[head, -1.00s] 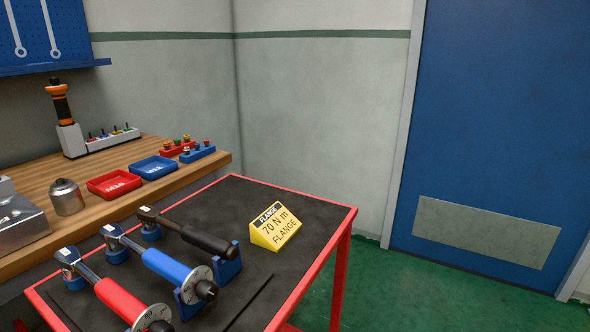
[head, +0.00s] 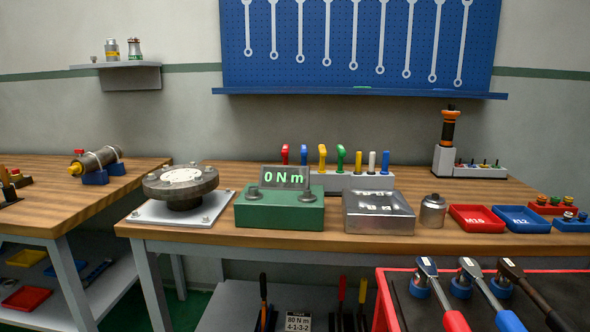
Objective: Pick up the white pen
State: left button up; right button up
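In the head view, a slim white upright item (head: 372,161) that looks like a pen stands in a pale rack (head: 345,184) at the back of the wooden bench. A yellow upright item (head: 358,161) is on its left and a blue one (head: 385,161) on its right. Its lower end is hidden in or behind the rack. It is small, so I cannot tell for certain that it is a pen. Neither of my grippers shows in the head view.
A metal block (head: 378,215), a green display box (head: 279,212) and a round flange (head: 180,182) stand on the bench in front of or beside the rack. Red (head: 477,219) and blue (head: 522,220) trays are to the right. Torque wrenches (head: 440,290) lie on the red-framed cart at lower right.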

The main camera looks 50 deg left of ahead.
aim_at(371, 171)
jog(key=u, duration=2.45)
jog(key=z, duration=1.3)
jog(key=j+u, duration=0.15)
jog(key=j, duration=0.65)
